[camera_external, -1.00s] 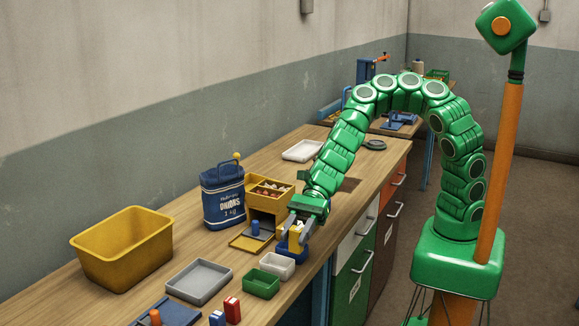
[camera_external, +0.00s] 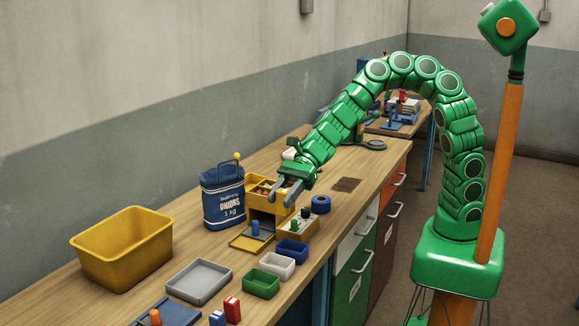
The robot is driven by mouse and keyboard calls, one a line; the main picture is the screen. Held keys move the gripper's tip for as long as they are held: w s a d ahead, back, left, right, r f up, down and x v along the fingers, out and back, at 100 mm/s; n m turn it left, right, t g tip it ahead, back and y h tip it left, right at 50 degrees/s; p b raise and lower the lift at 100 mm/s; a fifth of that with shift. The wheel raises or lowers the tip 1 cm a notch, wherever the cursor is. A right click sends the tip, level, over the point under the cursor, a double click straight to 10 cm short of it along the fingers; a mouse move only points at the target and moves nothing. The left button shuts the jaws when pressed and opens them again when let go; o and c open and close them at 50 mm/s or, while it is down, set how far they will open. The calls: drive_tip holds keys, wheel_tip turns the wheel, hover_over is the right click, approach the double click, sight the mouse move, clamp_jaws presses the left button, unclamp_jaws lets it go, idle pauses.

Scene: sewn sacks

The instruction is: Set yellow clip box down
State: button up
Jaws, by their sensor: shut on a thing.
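My gripper (camera_external: 283,196) is over the right part of a yellow compartment box (camera_external: 261,203). Its two grey fingers point down and are shut on the yellow clip box (camera_external: 284,200). Only a little of the clip box shows between the fingers, and its yellow blends with the compartment box behind it. I cannot tell whether the clip box touches anything below it.
A blue onion sack (camera_external: 223,197) stands left of the compartment box. A box with knobs (camera_external: 297,226), a blue tape roll (camera_external: 320,204) and small blue (camera_external: 292,250), white (camera_external: 277,265) and green (camera_external: 262,283) trays are nearby. A large yellow bin (camera_external: 123,248) stands left.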

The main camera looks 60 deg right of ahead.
drive_tip(key=w+d+m+t+h, duration=0.15)
drive_tip(key=w+d, duration=0.35)
drive_tip(key=d, duration=0.7)
drive_tip(key=w+d+m+t, duration=0.15)
drive_tip(key=w+d, duration=0.25)
drive_tip(key=d, duration=0.7)
drive_tip(key=w+d+m+t, duration=0.15)
drive_tip(key=w+d, duration=0.35)
drive_tip(key=d, duration=0.7)
drive_tip(key=s+d+m+t+h, duration=0.15)
drive_tip(key=s+d, duration=0.25)
drive_tip(key=d, duration=1)
drive_tip(key=s+d+m+t+h, duration=0.1)
drive_tip(key=s+d+m+t, duration=0.2)
drive_tip(key=d, duration=1.1)
drive_tip(key=shift+n, duration=0.4)
drive_tip(key=shift+s+a+f, duration=0.1)
drive_tip(key=shift+s+f, duration=0.1)
drive_tip(key=shift+f, duration=2.9)
drive_tip(key=shift+s+a+f, duration=0.1)
drive_tip(key=shift+s+f, duration=0.05)
drive_tip(key=shift+f, duration=2.9)
drive_tip(key=shift+s+f, duration=0.2)
drive_tip(key=shift+f, duration=2.9)
drive_tip(key=o, duration=0.6)
drive_tip(key=shift+f, duration=0.15)
drive_tip(key=o, duration=0.4)
